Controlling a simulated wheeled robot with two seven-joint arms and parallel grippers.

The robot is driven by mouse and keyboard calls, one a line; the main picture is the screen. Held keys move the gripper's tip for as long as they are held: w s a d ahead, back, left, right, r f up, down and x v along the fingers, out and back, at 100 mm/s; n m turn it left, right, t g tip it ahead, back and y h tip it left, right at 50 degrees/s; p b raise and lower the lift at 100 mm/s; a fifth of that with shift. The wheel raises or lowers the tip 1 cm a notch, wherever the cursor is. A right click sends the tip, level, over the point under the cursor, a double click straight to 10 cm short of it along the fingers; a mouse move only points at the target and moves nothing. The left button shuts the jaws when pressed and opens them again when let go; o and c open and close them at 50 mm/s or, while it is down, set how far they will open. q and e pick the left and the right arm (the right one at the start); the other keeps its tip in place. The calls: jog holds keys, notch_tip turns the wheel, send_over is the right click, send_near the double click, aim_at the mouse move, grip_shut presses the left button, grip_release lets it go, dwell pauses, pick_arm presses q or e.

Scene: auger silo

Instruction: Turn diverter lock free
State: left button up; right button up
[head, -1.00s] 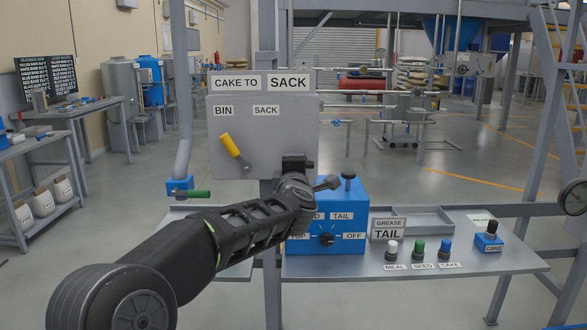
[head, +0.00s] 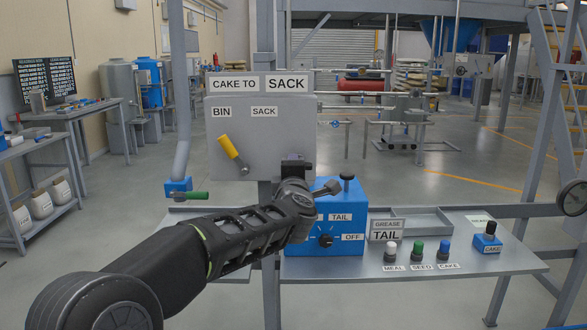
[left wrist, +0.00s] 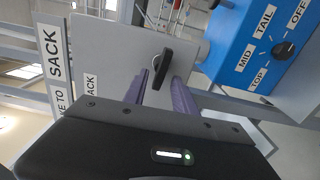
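The grey diverter panel (head: 262,140) carries a CAKE TO SACK sign, BIN and SACK labels and a yellow lever (head: 232,152) tilted up toward BIN. In the left wrist view, a black handle (left wrist: 158,68), which looks like the diverter lock, sits on the panel face (left wrist: 120,45). My left gripper (left wrist: 162,88) is open, its two purple fingers apart and pointing at the panel. The handle shows between and just past the fingertips; I cannot tell if they touch it. In the head view my left wrist covers the lock area. My right gripper is not in view.
A blue box (head: 345,219) with a selector knob stands on the grey bench (head: 420,275) right beside my left wrist. The bench also holds a tray (head: 425,218), a GREASE TAIL sign and several coloured buttons. A green handle (head: 196,195) lies left below the panel.

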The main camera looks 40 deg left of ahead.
pick_arm(q)
jog(key=v, duration=0.6)
jog(key=shift+w, duration=0.1)
